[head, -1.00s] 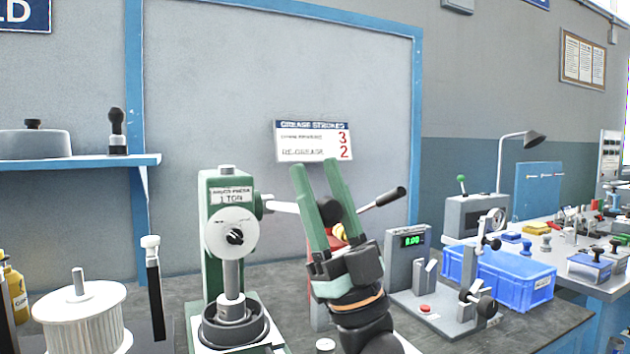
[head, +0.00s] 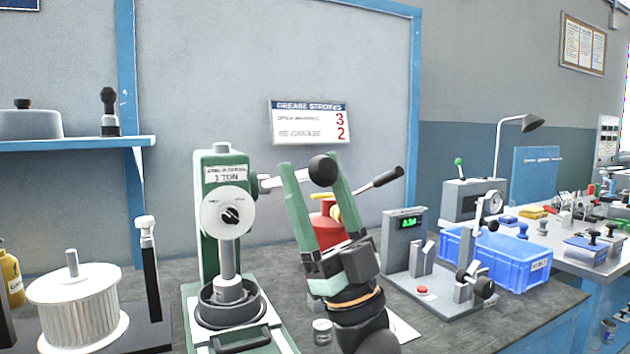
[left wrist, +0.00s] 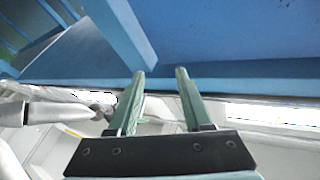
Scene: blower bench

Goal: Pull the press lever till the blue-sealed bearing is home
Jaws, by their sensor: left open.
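The green press (head: 212,235) stands left of centre in the head view, its ram (head: 228,262) down inside a dark round housing (head: 245,312). No blue seal shows there; the bearing is hidden or cannot be made out. The press lever (head: 285,181) reaches right, tilted slightly up, and ends in a black knob (head: 323,170). My right gripper (head: 313,163) has its fingers apart, with the knob between them near the tips. A gap shows left of the knob; contact with the right finger is unclear. My left gripper (left wrist: 158,75) is open and empty in the left wrist view.
Behind my right gripper is a red container (head: 327,222) with a yellow part. To the right are a grey gauge stand (head: 405,245) with a green display and a blue bin (head: 515,268). A white ribbed drum (head: 75,300) stands left. A small jar (head: 322,332) is near my right gripper.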

